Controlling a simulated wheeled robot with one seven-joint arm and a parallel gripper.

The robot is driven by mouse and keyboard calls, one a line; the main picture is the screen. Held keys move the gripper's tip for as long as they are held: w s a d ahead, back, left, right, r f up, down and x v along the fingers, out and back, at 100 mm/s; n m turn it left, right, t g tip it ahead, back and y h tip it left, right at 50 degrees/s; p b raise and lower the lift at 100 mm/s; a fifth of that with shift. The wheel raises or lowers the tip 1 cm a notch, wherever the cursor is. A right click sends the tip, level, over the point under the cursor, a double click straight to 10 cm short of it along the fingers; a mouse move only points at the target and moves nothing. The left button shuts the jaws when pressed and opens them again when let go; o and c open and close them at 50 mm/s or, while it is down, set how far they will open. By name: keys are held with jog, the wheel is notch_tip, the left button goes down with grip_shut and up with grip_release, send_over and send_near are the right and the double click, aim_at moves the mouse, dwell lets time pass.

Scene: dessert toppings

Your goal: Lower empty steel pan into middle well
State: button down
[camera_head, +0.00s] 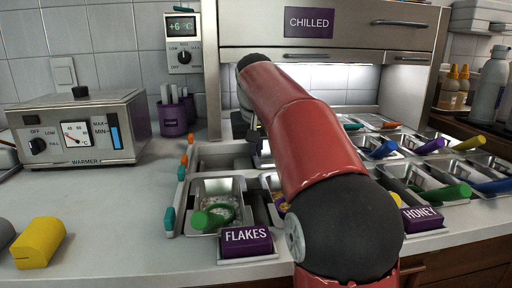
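My red arm reaches away from me across the topping counter and hides much of it. My gripper (250,128) is a small grey shape past the arm's far end, over the back of the well unit. Its fingers are too small and too covered to show whether they are open or shut. I cannot make out an empty steel pan in it. A bare steel recess (222,160) lies at the back left of the unit. The middle well is mostly hidden behind my arm, so I cannot tell what it holds.
A steel pan (243,190) with a green-handled scoop (213,217) stands behind the FLAKES sign (246,241). Pans with coloured handles fill the right side by the HONEY sign (421,217). A warmer (78,130) and yellow block (39,243) are left. The left front counter has free room.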

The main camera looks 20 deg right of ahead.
jog(key=c, duration=1.2)
grip_release()
notch_tip(320, 180, up, 3)
jog(key=p, duration=0.3)
jog(key=shift+f, duration=0.1)
jog(key=shift+r, duration=2.55)
